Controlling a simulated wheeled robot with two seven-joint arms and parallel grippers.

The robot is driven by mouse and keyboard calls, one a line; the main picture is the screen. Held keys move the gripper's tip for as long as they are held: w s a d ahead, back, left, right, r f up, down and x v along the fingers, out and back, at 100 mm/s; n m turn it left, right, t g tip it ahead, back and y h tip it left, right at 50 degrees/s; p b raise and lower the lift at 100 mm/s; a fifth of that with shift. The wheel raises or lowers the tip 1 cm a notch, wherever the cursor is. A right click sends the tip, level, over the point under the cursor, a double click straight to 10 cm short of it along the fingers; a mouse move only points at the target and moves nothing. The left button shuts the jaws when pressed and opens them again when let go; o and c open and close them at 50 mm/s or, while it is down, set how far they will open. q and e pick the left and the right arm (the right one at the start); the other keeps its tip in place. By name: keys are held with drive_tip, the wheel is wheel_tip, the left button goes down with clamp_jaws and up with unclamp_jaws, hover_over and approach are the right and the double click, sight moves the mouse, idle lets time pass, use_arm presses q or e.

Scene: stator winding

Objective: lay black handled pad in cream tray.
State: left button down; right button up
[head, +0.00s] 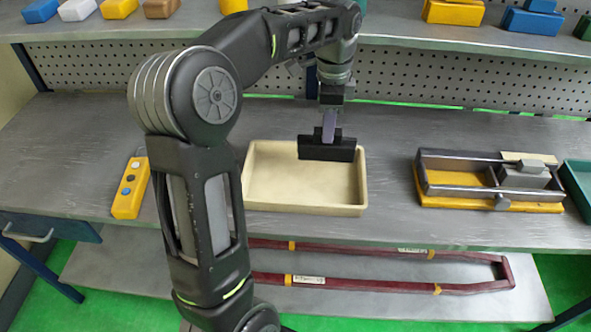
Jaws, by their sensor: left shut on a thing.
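The black handled pad (327,150) hangs over the back right part of the cream tray (290,211). My left gripper (330,116) is shut on the pad's handle from above. The pad looks level, with its long side running left to right. I cannot tell whether its underside touches the tray floor. The tray stands on the grey bench, and my left arm covers its left end. My right gripper is not in view.
A yellow button box (131,188) lies left of my arm. A metal clamp fixture on a yellow base (490,180) and a green tray (579,185) stand at the right. A shelf with coloured blocks (530,21) runs behind. Bare bench (390,170) lies between tray and fixture.

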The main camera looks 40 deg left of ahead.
sight(325, 159)
use_arm(q)
drive_tip(key=shift+f+p, duration=0.4)
drive_tip(key=shift+f, duration=2.7)
drive_tip(key=shift+f+p, duration=0.3)
drive_tip(key=shift+f, duration=1.6)
drive_tip(key=c, duration=1.2)
unclamp_jaws()
drive_tip(key=shift+f, duration=0.15)
drive_tip(key=shift+o, duration=0.2)
wheel_tip(325, 159, up, 12)
drive_tip(key=shift+r+b, duration=0.2)
drive_tip(key=shift+b, duration=0.3)
